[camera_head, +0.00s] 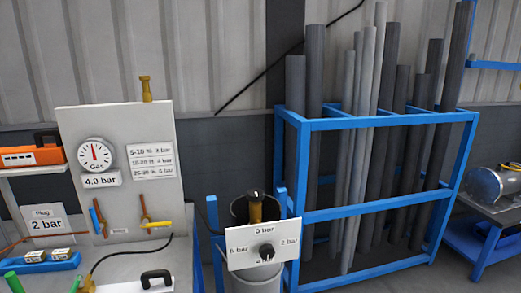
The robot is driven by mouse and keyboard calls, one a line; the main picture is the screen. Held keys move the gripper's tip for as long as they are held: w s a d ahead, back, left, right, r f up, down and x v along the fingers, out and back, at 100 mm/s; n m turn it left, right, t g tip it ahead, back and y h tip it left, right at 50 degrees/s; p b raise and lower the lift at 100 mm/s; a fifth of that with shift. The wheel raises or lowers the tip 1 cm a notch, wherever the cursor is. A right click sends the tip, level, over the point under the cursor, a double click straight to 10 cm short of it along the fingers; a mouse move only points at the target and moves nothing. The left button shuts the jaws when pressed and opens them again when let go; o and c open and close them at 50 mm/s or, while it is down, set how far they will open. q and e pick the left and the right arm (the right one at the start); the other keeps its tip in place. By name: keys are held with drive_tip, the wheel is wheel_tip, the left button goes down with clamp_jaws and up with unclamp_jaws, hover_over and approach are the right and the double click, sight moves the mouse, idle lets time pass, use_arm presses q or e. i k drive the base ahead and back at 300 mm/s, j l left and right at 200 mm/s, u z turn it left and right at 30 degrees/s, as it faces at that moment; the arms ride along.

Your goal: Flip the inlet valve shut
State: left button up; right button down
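A pale upright panel (120,125) stands at the left with two small valves low on its face. The left valve has a blue handle (96,221) that stands nearly upright, slightly tilted. The right valve has a yellow handle (157,225) that lies about level, below an orange-brown pipe. A small label (119,232) sits between them, too small to read, so I cannot tell which valve is the inlet. A round gauge marked Gas (95,154) is above them, over a "4.0 bar" plate (101,180). Neither of my grippers is in view.
A blue rack (380,121) of grey pipes fills the middle right. A signed dial plate (263,245) stands in front of a dark cylinder. A black hose (125,252) and a black handle (157,278) are below the panel. An orange case (32,156) is at the left.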

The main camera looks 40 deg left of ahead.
sight(98, 227)
drive_tip(key=u, duration=2.3)
